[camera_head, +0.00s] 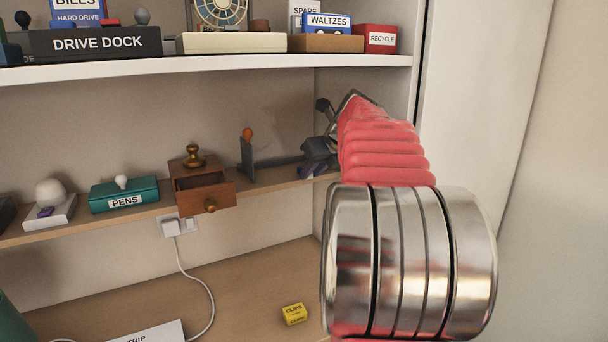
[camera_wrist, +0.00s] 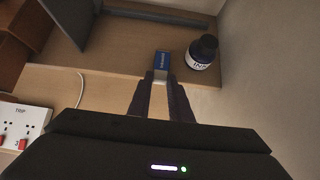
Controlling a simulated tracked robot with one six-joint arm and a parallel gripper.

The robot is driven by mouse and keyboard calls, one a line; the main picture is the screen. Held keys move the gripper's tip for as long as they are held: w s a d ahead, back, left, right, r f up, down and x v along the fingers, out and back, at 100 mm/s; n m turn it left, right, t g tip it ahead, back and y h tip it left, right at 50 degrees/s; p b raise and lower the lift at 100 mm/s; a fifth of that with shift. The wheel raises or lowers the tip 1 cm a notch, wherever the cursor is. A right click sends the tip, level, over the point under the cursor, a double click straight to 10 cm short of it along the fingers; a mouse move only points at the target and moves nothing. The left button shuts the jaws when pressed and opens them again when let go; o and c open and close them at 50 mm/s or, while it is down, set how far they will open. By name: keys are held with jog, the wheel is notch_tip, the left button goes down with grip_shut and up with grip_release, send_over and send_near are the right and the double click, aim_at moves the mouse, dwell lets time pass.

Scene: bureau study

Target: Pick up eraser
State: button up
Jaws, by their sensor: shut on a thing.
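A small eraser with a blue sleeve and a white end (camera_wrist: 161,64) shows in the wrist view, between the tips of my gripper (camera_wrist: 161,82). My gripper is shut on its near, white end. The eraser is over or on the wooden shelf, close to its front edge; I cannot tell whether it still touches the wood. In the head view my gripper (camera_head: 318,150) is at the right end of the middle shelf, partly behind my red arm. The eraser is not visible there.
A dark ink bottle (camera_wrist: 203,52) stands just right of the eraser. A wooden box with an open drawer (camera_head: 200,185), a teal PENS box (camera_head: 124,195) and an upright dark plate (camera_head: 247,160) stand along the shelf. A yellow CLIPS box (camera_head: 294,314) sits on the desk below.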

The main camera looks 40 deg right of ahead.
jog(key=shift+r, duration=0.15)
grip_shut()
jog(key=s+a+r, duration=0.1)
jog(key=s+a, duration=0.1)
jog(key=s, duration=0.6)
jog(key=s+a+r, duration=0.2)
jog(key=s+a, duration=0.1)
jog(key=s, duration=0.6)
jog(key=shift+s+a, duration=0.15)
jog(key=shift+a, duration=0.1)
jog(key=shift+s+r, duration=0.1)
dwell(0.9)
